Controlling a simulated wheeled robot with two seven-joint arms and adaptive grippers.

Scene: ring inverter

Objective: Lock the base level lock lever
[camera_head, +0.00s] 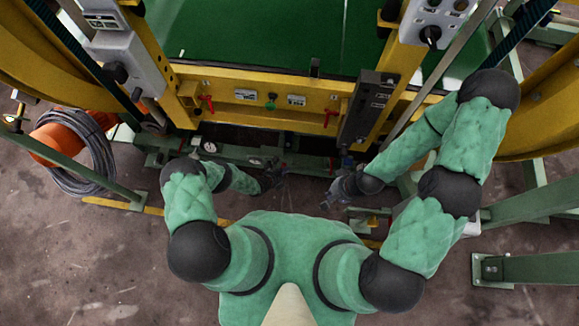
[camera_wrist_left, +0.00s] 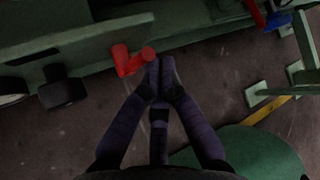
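A red lever (camera_wrist_left: 124,61) with a rounded knob end sticks out from the green base beam (camera_wrist_left: 90,38) in the left wrist view. My left gripper's fingertips (camera_wrist_left: 160,74) are drawn together just beside the knob, very close to it; I cannot tell whether they touch. The knob is not between the fingers. In the head view my left gripper (camera_head: 274,178) is at the low green beam, and the lever cannot be made out there. My right gripper (camera_head: 333,192) is to its right with fingers apart, seemingly empty.
A yellow crossbeam (camera_head: 270,95) with two red handles (camera_head: 207,103) (camera_head: 330,117) spans above the base. A grey cable coil (camera_head: 75,150) hangs at left. A blue part (camera_wrist_left: 278,19) shows at upper right in the wrist view. Green frame legs (camera_head: 530,268) stand at right.

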